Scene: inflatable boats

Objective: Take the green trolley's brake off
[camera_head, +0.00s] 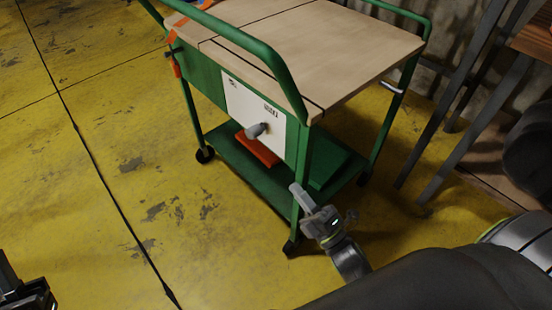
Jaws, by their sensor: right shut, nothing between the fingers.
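The green trolley (232,44) stands on the yellow floor, with a pale wooden top and a lower green shelf. A white panel (240,100) on its near side carries small dark markings and a grey knob or lever (256,130), its stub pointing left. I cannot tell from its look whether this is the brake. My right gripper (302,195) is shut and empty, in front of the trolley's near right leg in the picture, below and right of the knob and apart from it. My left gripper (26,292) shows only partly at the bottom left corner.
An orange-red item (257,149) lies on the trolley's lower shelf. Dark metal legs of a stand (458,95) and a dark round object (530,150) are at the right, by the wall. The yellow floor (90,180) left of the trolley is clear.

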